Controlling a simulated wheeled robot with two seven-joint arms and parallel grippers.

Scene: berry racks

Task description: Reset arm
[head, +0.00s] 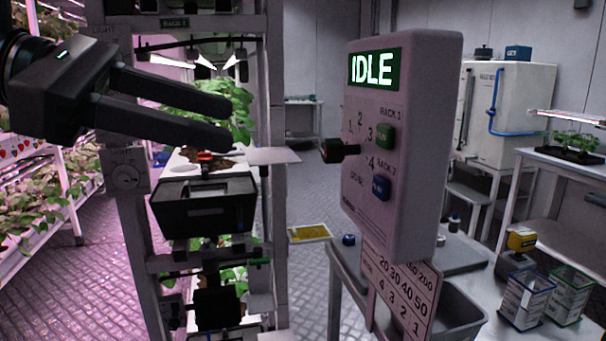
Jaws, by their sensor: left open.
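My left gripper (222,121) is at the upper left, its black arm coming in from the left edge. Its two dark fingers point right and are apart, with nothing between them. It hangs in front of the rack frame (128,235), left of the control box, and touches nothing that I can see. My right gripper is not in view.
A pale control box (398,215) with an "IDLE" display (374,68), a dark knob (338,151) and green and blue buttons stands at centre right. A number plate (398,290) hangs below it. Plant shelves (35,175) line the left; a bench (490,325) stands right.

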